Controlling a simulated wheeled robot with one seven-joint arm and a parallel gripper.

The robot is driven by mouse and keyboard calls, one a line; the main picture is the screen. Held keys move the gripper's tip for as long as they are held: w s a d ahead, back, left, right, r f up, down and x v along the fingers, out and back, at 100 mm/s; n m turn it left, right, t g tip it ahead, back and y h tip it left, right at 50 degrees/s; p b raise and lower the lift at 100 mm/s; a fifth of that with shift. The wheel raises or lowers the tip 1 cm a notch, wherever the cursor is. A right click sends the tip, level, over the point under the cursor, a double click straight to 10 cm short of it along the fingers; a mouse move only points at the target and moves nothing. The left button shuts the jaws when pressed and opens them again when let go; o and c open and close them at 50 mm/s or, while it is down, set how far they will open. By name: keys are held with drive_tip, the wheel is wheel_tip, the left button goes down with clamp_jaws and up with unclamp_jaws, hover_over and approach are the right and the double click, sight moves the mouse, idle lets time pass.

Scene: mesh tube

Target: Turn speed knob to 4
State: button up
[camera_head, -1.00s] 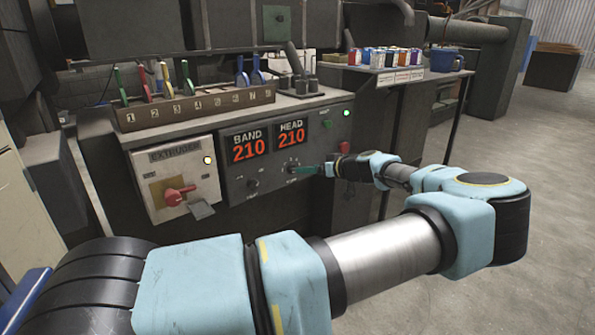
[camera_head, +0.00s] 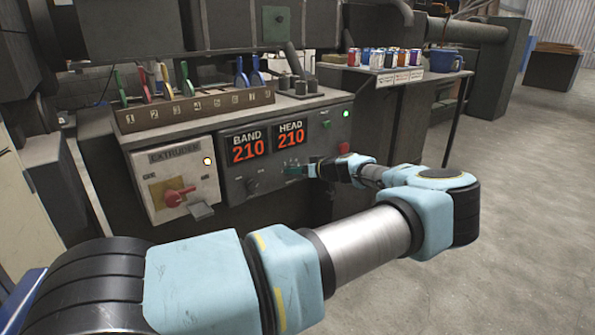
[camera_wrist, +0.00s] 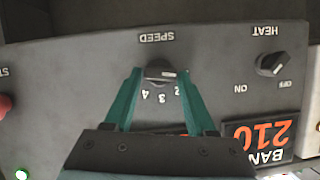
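The black speed knob (camera_wrist: 160,72) is on the grey control panel, under an upside-down SPEED label in the wrist view. Several scale numbers show around it, with 2, 3 and 4 readable. Its pale mark points toward the right side of that view. My gripper (camera_wrist: 159,76) has its two green fingers apart, one on each side of the knob. A small gap seems to show beside the knob; contact cannot be told. In the head view my gripper (camera_head: 297,171) is at the panel and mostly covers the knob.
The heat knob (camera_wrist: 270,64) is right of my gripper in the wrist view. A red button (camera_wrist: 6,103) is at its left edge. In the head view, the red extruder switch (camera_head: 178,196) is left of my gripper, and the red displays (camera_head: 268,147) are above. Open floor lies right.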

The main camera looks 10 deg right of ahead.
clamp_jaws()
drive_tip(key=shift+f+m+b, duration=0.1)
drive_tip(key=shift+m+b, duration=0.2)
drive_tip(key=shift+b, duration=0.1)
drive_tip(key=m+t+y+b, duration=0.1)
drive_tip(key=m+y+b, duration=0.1)
drive_tip(key=m, duration=0.4)
drive_tip(key=f+m+t+y+b, duration=0.1)
drive_tip(key=m+y+b, duration=0.2)
drive_tip(key=m, duration=0.4)
drive_tip(key=m+t+y+b, duration=0.1)
drive_tip(key=m+y+b, duration=0.1)
drive_tip(key=m, duration=0.4)
drive_tip(key=shift+w+d+f+m+y+b, duration=0.15)
drive_tip(key=shift+d+f+m+y+b, duration=0.2)
drive_tip(key=shift+b, duration=0.3)
drive_tip(key=shift+f+m, duration=0.1)
drive_tip(key=shift+m, duration=0.15)
idle(0.3)
drive_tip(key=shift+o, duration=2)
unclamp_jaws()
